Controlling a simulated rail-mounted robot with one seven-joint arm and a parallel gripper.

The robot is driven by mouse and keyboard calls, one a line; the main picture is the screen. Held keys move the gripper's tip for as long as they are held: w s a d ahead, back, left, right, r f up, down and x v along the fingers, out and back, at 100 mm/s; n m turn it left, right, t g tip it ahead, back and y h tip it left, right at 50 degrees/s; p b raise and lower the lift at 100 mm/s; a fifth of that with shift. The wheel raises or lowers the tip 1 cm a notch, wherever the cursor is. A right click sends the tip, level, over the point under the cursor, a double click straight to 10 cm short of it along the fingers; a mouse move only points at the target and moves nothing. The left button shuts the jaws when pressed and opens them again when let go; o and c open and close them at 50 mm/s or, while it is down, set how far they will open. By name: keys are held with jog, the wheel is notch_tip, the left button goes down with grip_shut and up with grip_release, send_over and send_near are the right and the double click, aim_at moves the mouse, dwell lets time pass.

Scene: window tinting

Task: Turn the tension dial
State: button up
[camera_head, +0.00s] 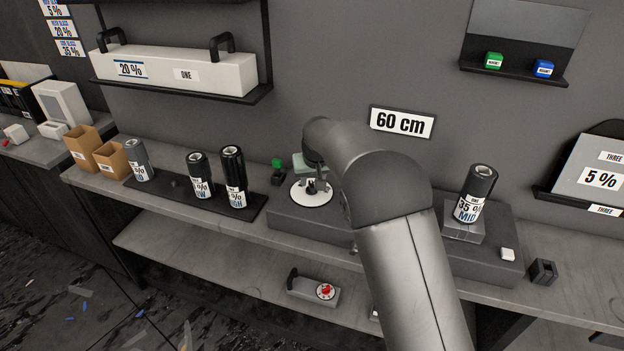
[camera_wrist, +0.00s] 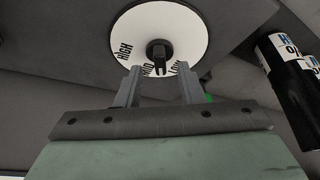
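The tension dial is a white disc (camera_head: 299,196) with a black knob at its centre, on the grey bench unit left of the middle in the head view. In the wrist view the dial (camera_wrist: 185,28) carries the words HIGH, MID and LOW. In the head view my arm partly covers the dial.
A dark roll (camera_head: 468,194) labelled 35 % MID stands on a grey block at the right. Several rolls stand on a black tray (camera_head: 250,206) at the left. A red-dial device (camera_head: 325,291) lies on the lower shelf.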

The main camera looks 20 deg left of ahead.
jog(key=shift+x, duration=1.15)
grip_shut()
jog(key=shift+a+m, duration=0.1)
jog(key=shift+m, duration=0.2)
jog(key=shift+m+h, duration=0.5)
jog(key=shift+m, duration=0.4)
jog(key=shift+a+m+t+h+b, duration=0.1)
jog(key=shift+m+t+h+b, duration=0.35)
jog(key=shift+m, duration=1.25)
